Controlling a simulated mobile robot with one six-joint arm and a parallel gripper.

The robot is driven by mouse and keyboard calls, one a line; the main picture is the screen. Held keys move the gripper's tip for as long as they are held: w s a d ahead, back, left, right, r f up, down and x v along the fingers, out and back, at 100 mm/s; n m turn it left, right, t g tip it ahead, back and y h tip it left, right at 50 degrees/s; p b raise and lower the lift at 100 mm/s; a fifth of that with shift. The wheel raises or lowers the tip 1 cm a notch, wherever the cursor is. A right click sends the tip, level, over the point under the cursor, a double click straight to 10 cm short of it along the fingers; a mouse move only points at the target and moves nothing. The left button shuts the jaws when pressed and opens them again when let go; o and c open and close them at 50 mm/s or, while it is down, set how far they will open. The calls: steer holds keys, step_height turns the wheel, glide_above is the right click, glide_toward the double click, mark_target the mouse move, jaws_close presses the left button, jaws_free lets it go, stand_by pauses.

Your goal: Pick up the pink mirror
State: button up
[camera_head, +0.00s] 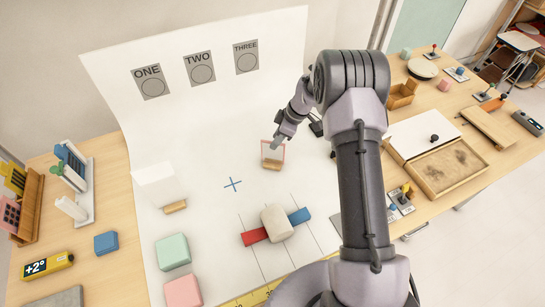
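The pink mirror (265,150) is a small upright pane with a thin pink frame on a wooden foot. It stands on the white sheet, right of the blue cross mark. My gripper (276,145) reaches down from the upper right to the mirror's upper part and overlaps it in the view. The fingers are small and partly merge with the pane, so I cannot tell whether they touch it or are open or shut.
On the white sheet (215,125) are a white panel (158,184), a green block (173,251), a pink block (183,291) and a cream block (276,222) over a red and blue bar. A sand tray (447,172) lies right. The area around the blue cross (233,184) is clear.

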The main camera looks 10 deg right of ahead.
glide_above(270, 161)
steer(key=f, duration=0.7)
steer(key=shift+w+b, duration=0.25)
steer(key=shift+b, duration=0.15)
steer(key=shift+r, duration=0.1)
jaws_close()
stand_by(0.6)
